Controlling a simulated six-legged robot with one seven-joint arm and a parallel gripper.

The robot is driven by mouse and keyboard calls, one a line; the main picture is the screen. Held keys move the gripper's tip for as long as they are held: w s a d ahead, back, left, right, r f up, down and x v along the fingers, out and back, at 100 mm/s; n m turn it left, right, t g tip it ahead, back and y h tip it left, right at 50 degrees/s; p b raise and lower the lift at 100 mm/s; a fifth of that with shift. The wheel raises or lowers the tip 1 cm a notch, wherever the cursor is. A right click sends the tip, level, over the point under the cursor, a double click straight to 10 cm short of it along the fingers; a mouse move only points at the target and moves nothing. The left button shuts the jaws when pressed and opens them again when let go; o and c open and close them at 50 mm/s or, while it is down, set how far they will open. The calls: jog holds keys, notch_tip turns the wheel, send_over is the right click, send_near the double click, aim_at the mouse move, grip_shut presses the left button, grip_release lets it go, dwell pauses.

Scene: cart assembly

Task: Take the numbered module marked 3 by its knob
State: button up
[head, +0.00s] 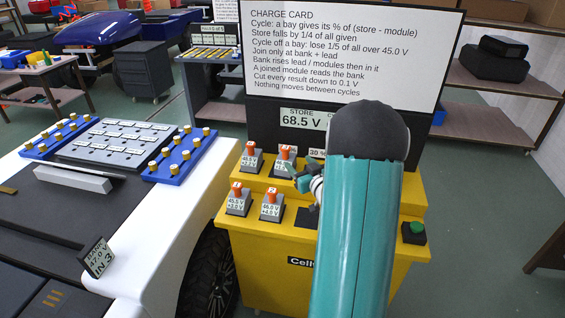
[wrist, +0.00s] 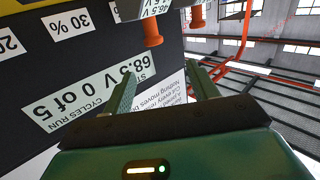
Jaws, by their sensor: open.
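Modules with orange knobs stand in two rows on a stepped yellow cart (head: 270,243). The front ones read as 1 (head: 238,202) and 2 (head: 270,206). The back-left module (head: 251,162) and back-right module (head: 284,160) have knob numbers too small to read, so I cannot tell for sure which is 3. My gripper (head: 303,172) is open and empty beside the back-right module, partly covering it. In the wrist view my open gripper (wrist: 165,72) has two orange knobs beyond its fingertips, a nearer knob (wrist: 152,32) and a farther knob (wrist: 197,18). Neither is between the fingers.
A dark panel (head: 265,128) and white charge card board (head: 340,55) rise behind the modules. A green button (head: 413,230) sits at the cart's right. A white vehicle body (head: 165,215) with blue terminal blocks (head: 180,153) stands left. My arm hides the cart's middle right.

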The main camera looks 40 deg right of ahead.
aim_at(288, 150)
jog(key=shift+t, duration=0.4)
jog(key=x, duration=0.4)
jog(key=f+x, duration=0.1)
jog(key=x, duration=0.3)
jog(key=d+x, duration=0.1)
jog(key=x, duration=0.4)
jog(key=shift+s+f, duration=0.1)
jog(key=shift+f, duration=0.25)
jog(key=shift+c, duration=0.2)
jog(key=shift+r, duration=0.1)
grip_shut()
